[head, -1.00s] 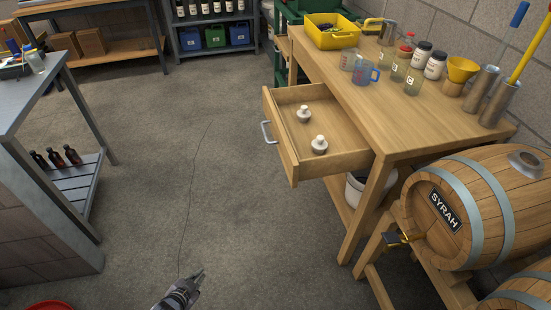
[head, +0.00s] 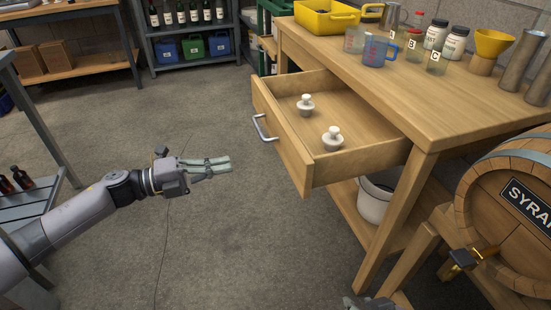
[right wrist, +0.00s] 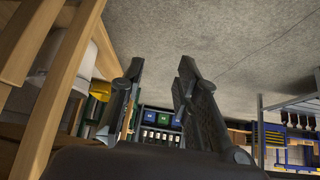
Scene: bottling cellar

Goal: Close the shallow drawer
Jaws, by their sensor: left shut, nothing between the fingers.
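The shallow wooden drawer (head: 283,140) stands pulled out of the wooden workbench in the head view, with a metal bar handle (head: 263,128) on its front. Two pale knobbed stoppers, one farther back (head: 305,105) and one nearer (head: 332,139), stand inside it. My left gripper (head: 229,165) is shut and empty. It points right, left of the drawer front and apart from the handle. My right gripper shows only in part at the bottom edge of the head view; in the right wrist view (right wrist: 161,66) its fingers are apart with nothing between them.
The workbench top (head: 385,95) holds a yellow crate (head: 326,17), a blue-tinted jug (head: 379,52) and several jars. A white bucket (head: 374,200) sits under it. The Syrah barrel (head: 510,200) is at the right.

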